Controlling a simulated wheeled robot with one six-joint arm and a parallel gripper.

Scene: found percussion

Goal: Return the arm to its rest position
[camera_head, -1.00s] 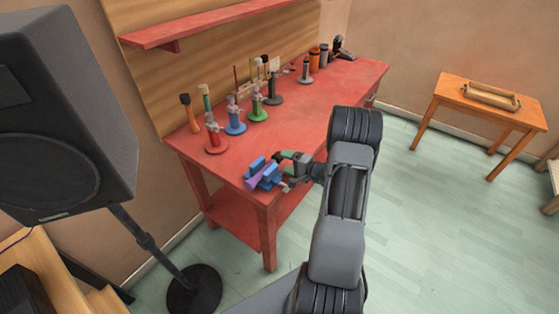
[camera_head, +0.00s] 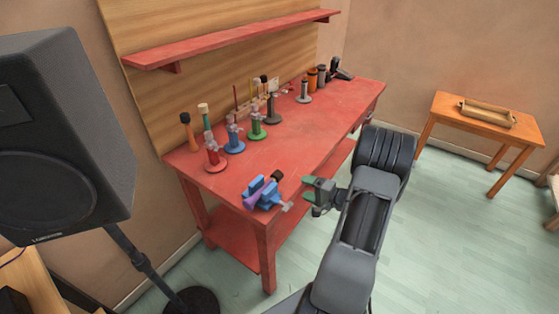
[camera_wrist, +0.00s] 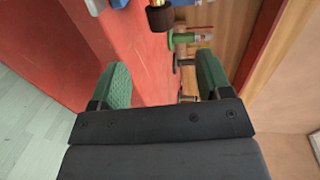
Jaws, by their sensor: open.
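My gripper (camera_head: 309,190) is open and empty in the head view, with green fingertips. It is just off the front edge of the red workbench (camera_head: 310,135), to the right of a blue vise (camera_head: 263,198) and apart from it. A purple piece (camera_head: 251,192) sits at the vise, and a dark-headed object (camera_head: 277,176) shows at its far side. In the wrist view my gripper's two green fingers (camera_wrist: 163,82) stand wide apart with nothing between them. The dark head (camera_wrist: 160,18) shows beyond them at the top. My arm reaches up from the bottom of the head view.
Several coloured stands with upright handles, one of them red (camera_head: 213,158), line the bench's back. A red shelf (camera_head: 235,40) hangs above. A black speaker (camera_head: 60,130) stands at left. A small wooden table (camera_head: 475,122) with a tray (camera_head: 487,113) is at right. Floor between is clear.

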